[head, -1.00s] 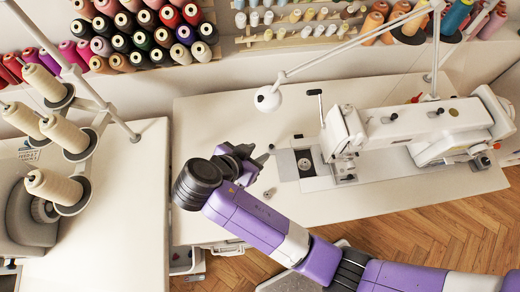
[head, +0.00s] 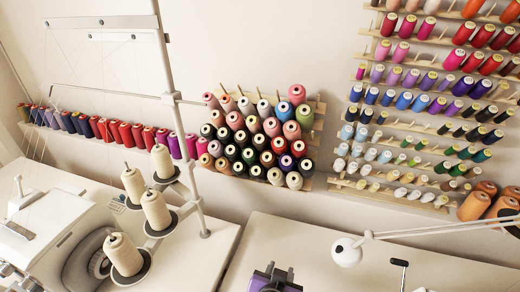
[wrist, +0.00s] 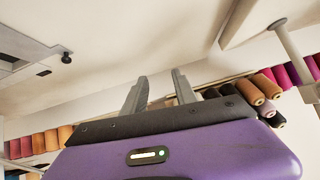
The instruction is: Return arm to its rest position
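My gripper (wrist: 160,88) shows in the wrist view with its two grey fingers apart and nothing between them. Its purple body fills the bottom of that view, with a small lit strip on it. In the head view, a dark and purple part of my arm (head: 273,279) shows at the bottom edge, in front of the white sewing table (head: 245,250). The rest of my arm is out of the head view.
A cone thread stand (head: 153,215) with cream cones stands on the left machine table. A white lamp (head: 347,251) reaches over the right table. Thread racks (head: 262,140) line the wall behind. Spools (wrist: 245,92) also show in the wrist view.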

